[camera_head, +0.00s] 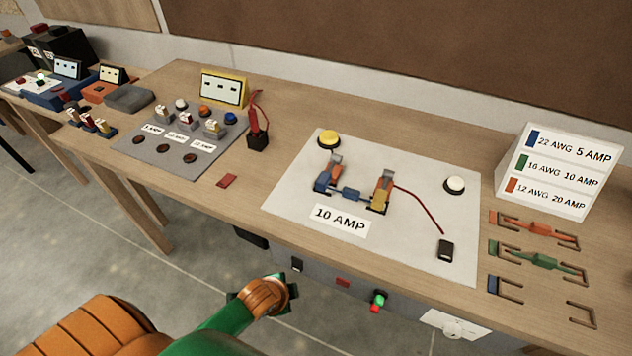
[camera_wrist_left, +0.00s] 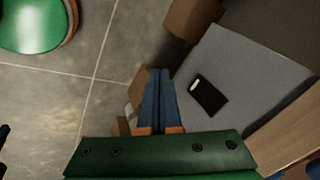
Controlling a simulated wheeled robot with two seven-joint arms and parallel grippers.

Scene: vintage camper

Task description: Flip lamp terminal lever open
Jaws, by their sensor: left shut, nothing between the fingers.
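A white board (camera_head: 290,200) labelled "10 AMP" lies on the wooden bench. It bears two lever terminals: a blue-and-orange one (camera_head: 326,180) at left and a yellow-and-orange one (camera_head: 382,191) at right. Each has a small grey part at its top; I cannot tell whether the levers are open, or which is the lamp's. A blue piece (camera_head: 350,194) lies between them. A yellow dome (camera_head: 329,138) and a white dome (camera_head: 455,184) sit on the board. My left gripper is shut and empty in the left wrist view (camera_wrist_left: 160,98), low beyond the bench's front edge. My right gripper is out of view.
A red lead runs from the right terminal to a black block (camera_head: 445,249). At right stand a wire-gauge sign (camera_head: 565,170) and coloured wires in brackets (camera_head: 540,230). A grey panel (camera_head: 185,150) with switches is at left. Red and green lights (camera_head: 379,300) show below the bench edge.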

